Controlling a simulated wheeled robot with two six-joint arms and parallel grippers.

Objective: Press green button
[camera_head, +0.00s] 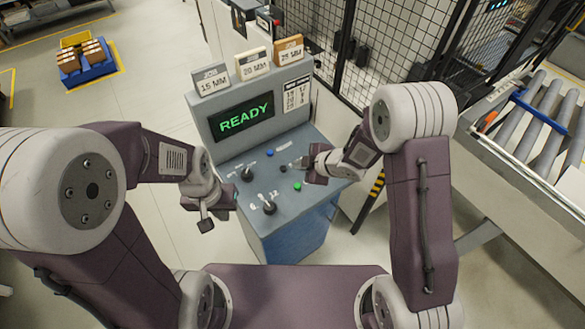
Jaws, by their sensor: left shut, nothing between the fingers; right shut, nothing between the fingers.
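The green button (297,187) sits on the sloped top of the blue-grey control console (262,226), toward its right side. My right gripper (287,168) is shut and empty, reaching over the console from the right. Its tips are just behind and left of the green button in the picture. Whether they touch the panel cannot be told. My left gripper (206,226) is shut and empty, hanging beside the console's left edge, pointing down.
The panel also carries a blue button (270,153) and black selector knobs (269,207). Its screen (243,119) reads READY, with job cards (252,65) on top. A roller conveyor (520,130) and mesh fence (400,40) stand right. Open floor lies left.

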